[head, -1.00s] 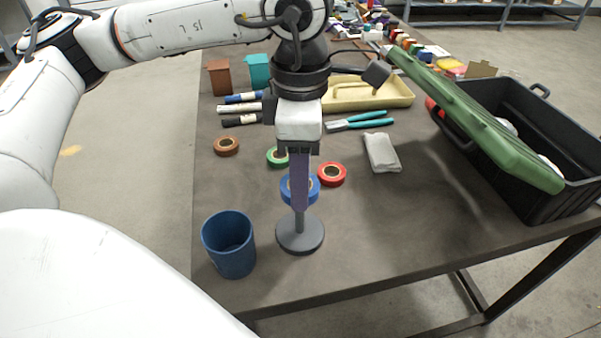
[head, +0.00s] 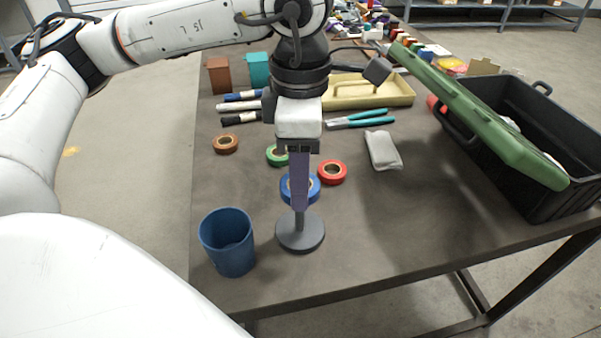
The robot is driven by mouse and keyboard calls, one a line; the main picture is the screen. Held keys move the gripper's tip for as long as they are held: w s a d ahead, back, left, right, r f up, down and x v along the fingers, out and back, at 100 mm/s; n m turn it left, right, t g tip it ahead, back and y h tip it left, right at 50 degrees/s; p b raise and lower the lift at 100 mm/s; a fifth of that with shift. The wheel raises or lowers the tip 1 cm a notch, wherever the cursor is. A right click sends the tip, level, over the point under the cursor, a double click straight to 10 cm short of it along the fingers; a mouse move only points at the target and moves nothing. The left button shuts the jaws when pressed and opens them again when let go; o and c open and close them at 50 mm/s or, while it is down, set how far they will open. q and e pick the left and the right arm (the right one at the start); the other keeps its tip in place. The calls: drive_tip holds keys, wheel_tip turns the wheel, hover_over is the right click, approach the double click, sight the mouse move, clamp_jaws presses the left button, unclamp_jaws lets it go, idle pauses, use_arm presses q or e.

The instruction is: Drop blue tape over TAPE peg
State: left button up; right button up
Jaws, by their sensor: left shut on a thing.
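The blue tape (head: 314,191) is a roll in the middle of the head view, partly hidden behind my gripper's finger. My left gripper (head: 299,207) points down from above and is shut on the blue tape. The TAPE peg (head: 299,222) is a grey post on a round grey base, just below the fingertips in the picture. Its top is hidden by the finger, so I cannot tell whether the tape is around the post or above it. My right gripper is not in view.
A blue cup (head: 227,243) stands left of the peg. Red (head: 332,172), green (head: 277,156) and brown (head: 225,144) tape rolls lie behind. A grey cloth-like packet (head: 383,151) lies to the right. A black crate (head: 545,200) with a green lid (head: 500,140) stands at the right edge.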

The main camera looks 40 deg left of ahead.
use_arm(q)
drive_tip(key=o, duration=1)
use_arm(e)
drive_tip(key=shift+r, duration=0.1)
use_arm(q)
drive_tip(key=shift+r, duration=0.3)
wheel_tip(320, 180, up, 10)
drive_tip(key=shift+f+p, duration=0.15)
drive_tip(key=shift+p, duration=0.25)
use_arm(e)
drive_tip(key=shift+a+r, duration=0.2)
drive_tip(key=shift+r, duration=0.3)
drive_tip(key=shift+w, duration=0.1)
